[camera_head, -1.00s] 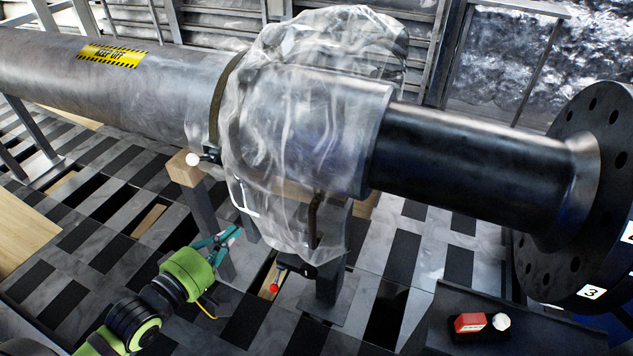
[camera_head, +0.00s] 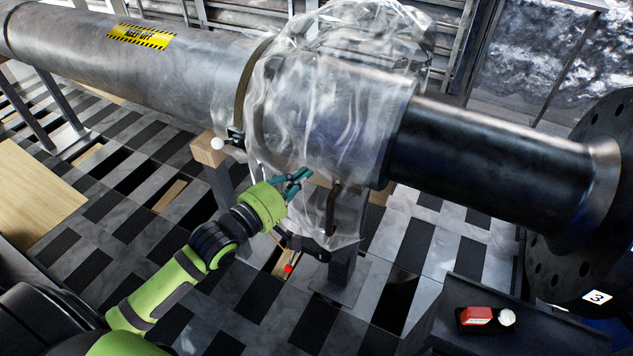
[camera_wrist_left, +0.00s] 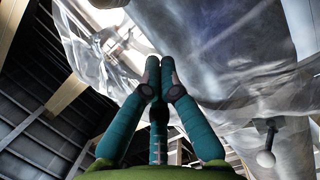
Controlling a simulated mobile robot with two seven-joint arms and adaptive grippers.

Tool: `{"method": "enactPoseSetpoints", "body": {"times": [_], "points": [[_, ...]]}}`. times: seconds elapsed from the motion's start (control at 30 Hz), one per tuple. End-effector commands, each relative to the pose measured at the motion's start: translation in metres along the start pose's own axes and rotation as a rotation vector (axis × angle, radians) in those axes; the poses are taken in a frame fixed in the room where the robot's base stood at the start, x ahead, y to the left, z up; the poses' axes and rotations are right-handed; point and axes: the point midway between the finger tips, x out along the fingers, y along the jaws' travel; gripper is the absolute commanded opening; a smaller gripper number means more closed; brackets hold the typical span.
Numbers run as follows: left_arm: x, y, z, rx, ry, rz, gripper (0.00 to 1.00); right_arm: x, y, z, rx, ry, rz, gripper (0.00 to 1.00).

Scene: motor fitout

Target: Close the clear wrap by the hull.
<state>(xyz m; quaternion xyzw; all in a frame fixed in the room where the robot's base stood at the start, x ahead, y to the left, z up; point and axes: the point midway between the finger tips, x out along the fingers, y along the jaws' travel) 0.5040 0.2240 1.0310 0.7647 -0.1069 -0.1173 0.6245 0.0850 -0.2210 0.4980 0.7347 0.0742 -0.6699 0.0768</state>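The clear wrap (camera_head: 325,120) hangs around the end of the grey hull (camera_head: 185,75) and its lower edge droops below. It also shows in the left wrist view (camera_wrist_left: 225,110). Dark straps and buckles cross the wrap, with one dark strap (camera_head: 333,208) hanging at its lower front. My left gripper (camera_head: 304,177) has its teal fingers at the front lower side of the wrap. In the left wrist view its upper fingertips (camera_wrist_left: 160,64) lie close together. Whether they hold or touch the wrap cannot be told. My right gripper is not in view.
A dark flanged pipe (camera_head: 490,155) extends right from the wrapped end. A wooden block on a post (camera_head: 208,150) stands under the hull. A red-ended item (camera_head: 288,268) hangs below the wrap.

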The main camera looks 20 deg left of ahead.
Motion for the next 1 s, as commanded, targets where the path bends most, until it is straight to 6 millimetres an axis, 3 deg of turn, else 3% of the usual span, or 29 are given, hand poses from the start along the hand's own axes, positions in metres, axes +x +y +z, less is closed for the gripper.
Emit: {"method": "enactPoseSetpoints", "body": {"times": [0.03,0.2,0.77,1.0], "points": [[0.001,0.003,0.012,-0.011,-0.002,-0.002,0.0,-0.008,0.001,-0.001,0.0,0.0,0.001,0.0],[0.005,0.001,0.031,-0.007,-0.001,-0.002,0.0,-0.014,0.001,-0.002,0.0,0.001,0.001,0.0],[0.007,0.0,0.04,-0.004,-0.002,-0.001,0.0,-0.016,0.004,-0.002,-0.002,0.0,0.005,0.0],[0.014,0.008,0.067,-0.012,-0.002,0.0,0.0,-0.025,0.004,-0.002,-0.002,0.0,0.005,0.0]]}}
